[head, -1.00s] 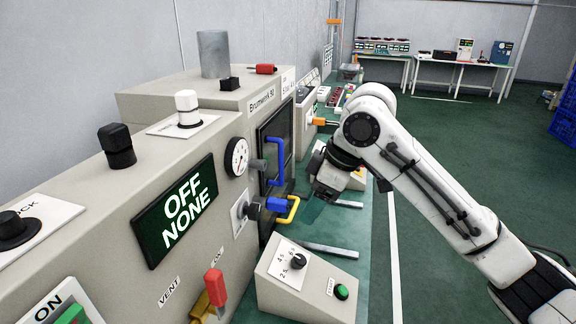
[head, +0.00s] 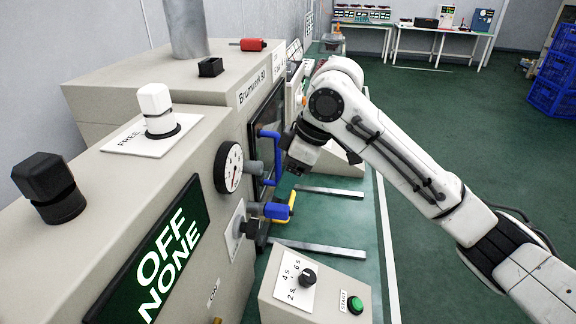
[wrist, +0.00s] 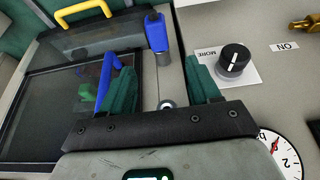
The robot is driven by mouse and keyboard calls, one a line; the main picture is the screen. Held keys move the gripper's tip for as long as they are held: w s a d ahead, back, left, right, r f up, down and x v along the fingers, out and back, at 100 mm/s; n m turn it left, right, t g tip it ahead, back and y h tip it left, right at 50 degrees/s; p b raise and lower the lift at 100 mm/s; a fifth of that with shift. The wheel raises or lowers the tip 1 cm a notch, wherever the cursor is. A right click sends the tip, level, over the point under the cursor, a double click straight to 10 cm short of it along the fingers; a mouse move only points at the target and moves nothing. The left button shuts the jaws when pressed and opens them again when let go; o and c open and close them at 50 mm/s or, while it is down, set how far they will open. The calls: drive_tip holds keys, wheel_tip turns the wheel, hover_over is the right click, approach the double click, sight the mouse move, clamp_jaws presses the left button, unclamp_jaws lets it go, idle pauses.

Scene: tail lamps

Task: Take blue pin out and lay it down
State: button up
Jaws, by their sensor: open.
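The blue pin (head: 276,211) sticks out sideways from a grey socket on the machine front, beside a yellow loop handle (head: 291,204). In the wrist view the blue pin (wrist: 156,32) and its grey shank lie just beyond the space between my fingertips. My gripper (wrist: 161,75) is open, with teal fingers apart and nothing between them. In the head view its wrist is close to the machine, right of the blue door handle (head: 272,157); the fingertips are not clear there. In the wrist view the blue door handle (wrist: 104,84) is close beside the left finger.
A dark glass door (wrist: 50,110) fills the left of the wrist view. A dial gauge (head: 229,167) and a black knob on a white plate (wrist: 235,61) are close by. A control box (head: 315,290) stands in front. The green bench (head: 325,222) has bare room and two metal strips.

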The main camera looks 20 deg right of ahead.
sight(286, 208)
drive_tip(key=x, duration=0.9)
drive_tip(key=shift+f+p, duration=0.25)
drive_tip(key=shift+p, duration=0.15)
drive_tip(key=shift+c, duration=0.3)
clamp_jaws()
drive_tip(key=shift+s+d, duration=0.15)
drive_tip(key=shift+d, duration=0.2)
drive_tip(key=shift+s+d+p, duration=0.2)
drive_tip(key=shift+d+p, duration=0.1)
drive_tip(key=shift+s+d+p, duration=0.35)
drive_tip(key=shift+s+d, duration=0.2)
drive_tip(key=shift+d, duration=0.15)
idle(0.3)
drive_tip(key=shift+s+d+p, duration=0.4)
drive_tip(key=shift+s+d, duration=0.55)
drive_tip(key=shift+d, duration=0.35)
